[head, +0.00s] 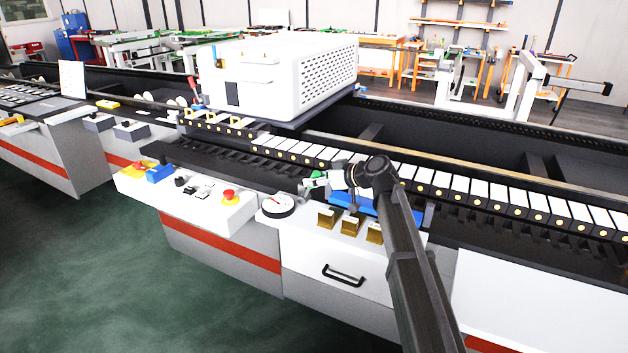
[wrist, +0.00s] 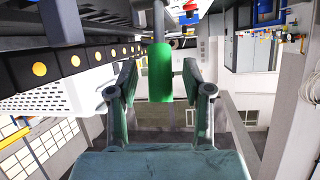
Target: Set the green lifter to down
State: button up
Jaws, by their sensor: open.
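The green lifter shows in the wrist view as a green cylindrical grip (wrist: 160,72) on a grey rod. My gripper (wrist: 160,82) is open, with one dark finger on each side of the green grip. A gap shows between the grip and each finger, so the fingers are not closed on it. In the head view a small green part (head: 319,174) shows at my gripper (head: 308,184), above the machine's front edge. The gripper hides much of the lifter there, and I cannot tell its up or down setting.
A white round dial (head: 277,205) and several brass-coloured blocks (head: 350,224) sit on the front ledge near my gripper. A red button (head: 229,196) is on the panel to the left. A long row of white slots runs behind. A large white perforated box (head: 285,70) stands beyond.

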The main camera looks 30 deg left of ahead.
jog(key=w+v, duration=0.1)
jog(key=v, duration=1)
jog(key=shift+s, duration=0.5)
